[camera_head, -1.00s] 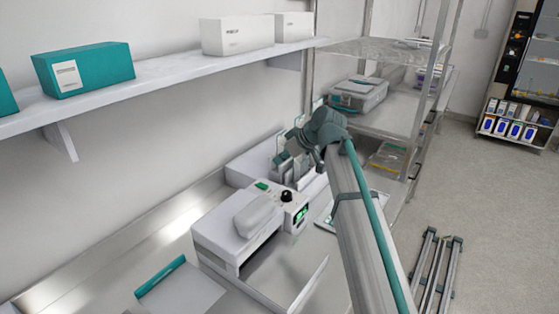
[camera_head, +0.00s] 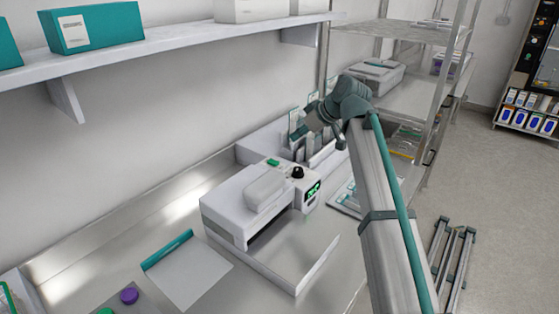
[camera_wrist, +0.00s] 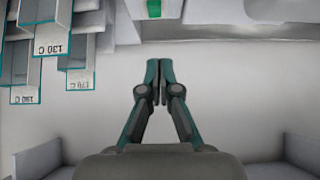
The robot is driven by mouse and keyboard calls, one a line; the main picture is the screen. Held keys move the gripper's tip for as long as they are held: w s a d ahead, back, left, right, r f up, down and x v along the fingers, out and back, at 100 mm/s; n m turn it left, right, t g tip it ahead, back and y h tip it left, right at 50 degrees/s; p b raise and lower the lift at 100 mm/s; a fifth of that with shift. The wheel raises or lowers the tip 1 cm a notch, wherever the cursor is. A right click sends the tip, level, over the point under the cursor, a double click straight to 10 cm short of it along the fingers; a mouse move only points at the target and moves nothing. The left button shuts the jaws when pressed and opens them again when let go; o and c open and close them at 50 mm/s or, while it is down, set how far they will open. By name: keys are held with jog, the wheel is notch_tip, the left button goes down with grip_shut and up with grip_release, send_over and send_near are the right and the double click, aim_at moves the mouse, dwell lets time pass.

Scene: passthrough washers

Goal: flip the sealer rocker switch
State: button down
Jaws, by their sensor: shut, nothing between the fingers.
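The sealer (camera_head: 250,198) is a white bench machine with a rounded cover, a black knob (camera_head: 297,172) and a lit green display (camera_head: 313,190). Its green rocker switch (camera_head: 273,162) sits on top, left of the knob. A green switch in a white surround (camera_wrist: 154,9) also shows at the top edge of the wrist view, partly cut off. My gripper (camera_wrist: 160,68) is shut and empty, its tips below that green part in the picture and apart from it. In the head view my gripper (camera_head: 300,130) is above and behind the sealer. The rocker's tilt cannot be told.
Upright holders with temperature labels (camera_wrist: 52,45) stand left in the wrist view. A wall shelf (camera_head: 170,48) with boxes hangs above the bench. A wire rack (camera_head: 400,38) stands behind my arm. A teal-edged sheet (camera_head: 190,270) and a purple round item (camera_head: 129,296) lie front left.

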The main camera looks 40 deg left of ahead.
jog(key=shift+a+f, duration=0.1)
jog(key=p, duration=0.3)
send_over(273, 163)
jog(key=d, duration=0.3)
notch_tip(273, 163, down, 7)
jog(key=shift+r, duration=0.15)
notch_tip(273, 163, down, 3)
jog(key=shift+s+a+f+p, duration=0.1)
jog(key=shift+p, duration=0.25)
jog(key=shift+f, duration=0.6)
